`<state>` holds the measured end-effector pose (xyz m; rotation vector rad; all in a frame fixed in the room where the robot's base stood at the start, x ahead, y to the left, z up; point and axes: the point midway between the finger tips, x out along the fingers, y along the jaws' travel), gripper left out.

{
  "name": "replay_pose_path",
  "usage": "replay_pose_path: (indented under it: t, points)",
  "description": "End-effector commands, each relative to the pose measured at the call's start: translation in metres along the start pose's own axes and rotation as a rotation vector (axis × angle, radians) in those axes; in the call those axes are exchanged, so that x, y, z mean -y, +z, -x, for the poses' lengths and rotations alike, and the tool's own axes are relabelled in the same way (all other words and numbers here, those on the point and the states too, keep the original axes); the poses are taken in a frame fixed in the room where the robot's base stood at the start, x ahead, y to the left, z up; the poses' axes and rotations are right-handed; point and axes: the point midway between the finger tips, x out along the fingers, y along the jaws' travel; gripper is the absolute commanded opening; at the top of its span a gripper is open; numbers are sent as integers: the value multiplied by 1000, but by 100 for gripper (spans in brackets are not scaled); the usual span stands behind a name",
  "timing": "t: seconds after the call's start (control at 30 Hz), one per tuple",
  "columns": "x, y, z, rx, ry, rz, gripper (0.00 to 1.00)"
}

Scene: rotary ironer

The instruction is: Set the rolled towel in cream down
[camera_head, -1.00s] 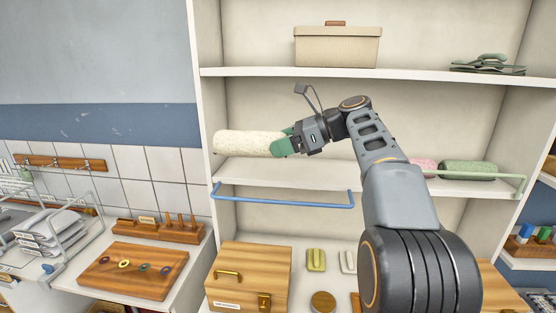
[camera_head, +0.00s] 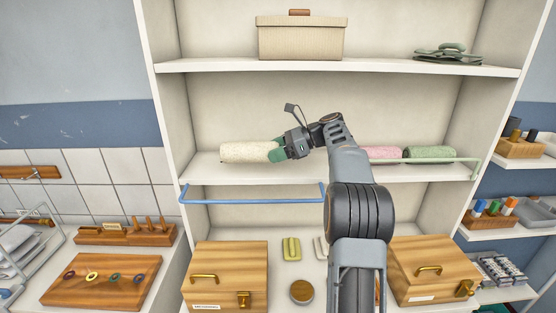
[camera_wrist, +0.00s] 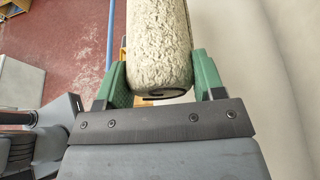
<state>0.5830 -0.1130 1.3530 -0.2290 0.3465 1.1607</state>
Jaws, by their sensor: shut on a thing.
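The cream rolled towel (camera_head: 246,152) is held lengthwise at its right end by my gripper (camera_head: 277,151), with its free end pointing left. It is level, over the left part of the middle shelf (camera_head: 208,170); I cannot tell whether it touches the shelf. In the wrist view the towel (camera_wrist: 158,40) lies between the two green fingers (camera_wrist: 160,82), which press on its sides. A pink rolled towel (camera_head: 383,154) and a green rolled towel (camera_head: 430,154) lie on the same shelf to the right, partly behind my arm.
A blue rail (camera_head: 252,201) runs along the shelf's front on the left, and a pale green rail (camera_head: 430,163) on the right. A lidded beige box (camera_head: 301,38) is on the shelf above. Wooden boxes (camera_head: 225,272) stand below.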

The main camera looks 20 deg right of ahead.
Motion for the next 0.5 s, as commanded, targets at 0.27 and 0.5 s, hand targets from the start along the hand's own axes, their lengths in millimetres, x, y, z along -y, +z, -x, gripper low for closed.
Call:
replay_pose_path:
  t: [0.27, 0.5]
  points:
    - [11, -19, 1, 0, 0, -3, 38]
    - [10, -41, -10, 0, -1, -1, 38]
